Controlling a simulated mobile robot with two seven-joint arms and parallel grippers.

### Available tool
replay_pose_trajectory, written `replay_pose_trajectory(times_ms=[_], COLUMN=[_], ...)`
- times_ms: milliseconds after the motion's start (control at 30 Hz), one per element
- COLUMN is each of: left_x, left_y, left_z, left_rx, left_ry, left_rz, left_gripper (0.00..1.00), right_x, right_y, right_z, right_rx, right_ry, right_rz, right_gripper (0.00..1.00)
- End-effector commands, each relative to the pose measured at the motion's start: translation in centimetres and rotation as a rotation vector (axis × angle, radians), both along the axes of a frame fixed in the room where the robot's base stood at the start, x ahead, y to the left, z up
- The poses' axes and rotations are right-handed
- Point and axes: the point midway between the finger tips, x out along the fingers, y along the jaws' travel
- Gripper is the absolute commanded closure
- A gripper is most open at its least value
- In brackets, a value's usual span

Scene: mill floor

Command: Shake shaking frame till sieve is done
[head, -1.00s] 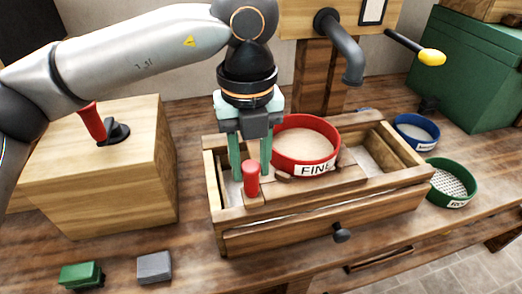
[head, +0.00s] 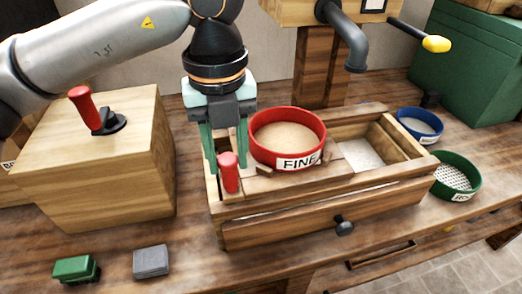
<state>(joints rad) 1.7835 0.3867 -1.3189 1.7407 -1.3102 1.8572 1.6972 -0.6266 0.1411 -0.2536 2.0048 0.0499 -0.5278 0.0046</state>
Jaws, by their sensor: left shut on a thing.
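The shaking frame is a wooden box (head: 330,206) with a drawer front and a dark knob. The red sieve (head: 315,140), labelled FINE, sits on the sliding carriage and holds pale beige material. A red handle (head: 229,173) stands upright at the carriage's left end. My left gripper (head: 226,165) points down with its green fingers around the red handle, shut on it. Pale material (head: 362,154) lies in the box's open right part. My right gripper is not in view.
A blue sieve (head: 419,126) and a green sieve (head: 459,177) lie right of the box. A wooden block with a red lever (head: 83,108) stands left. A green block (head: 76,268) and a grey block (head: 151,261) lie in front. A grey spout (head: 350,50) hangs behind.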

Motion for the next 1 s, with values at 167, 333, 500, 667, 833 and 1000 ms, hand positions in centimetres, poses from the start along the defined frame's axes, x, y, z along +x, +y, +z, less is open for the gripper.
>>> replay_pose_trajectory(times_ms=[167, 333, 500, 667, 833, 1000], left_x=[-0.6, -0.9, -0.9, -0.8, -0.1, 0.7], left_y=[2.6, 3.4, 3.4, 2.7, 0.2, -2.5], left_z=[-0.1, 0.0, 0.1, 0.2, 0.3, 0.3], left_rx=[0.0, 0.001, 0.001, -0.001, -0.001, -0.001], left_ry=[-0.003, -0.003, -0.002, -0.001, -0.001, 0.0], left_rz=[0.003, 0.001, 0.0, -0.001, -0.002, 0.0], left_gripper=[1.0, 1.0, 1.0, 1.0, 1.0, 1.0], right_x=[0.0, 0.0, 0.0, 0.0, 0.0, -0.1], right_y=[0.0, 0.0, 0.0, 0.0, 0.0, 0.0], right_z=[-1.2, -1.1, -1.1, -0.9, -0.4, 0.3], right_rx=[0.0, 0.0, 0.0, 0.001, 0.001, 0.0], right_ry=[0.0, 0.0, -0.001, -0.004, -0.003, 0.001], right_rz=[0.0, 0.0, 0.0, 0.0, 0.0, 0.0], right_gripper=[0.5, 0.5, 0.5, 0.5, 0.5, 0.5])
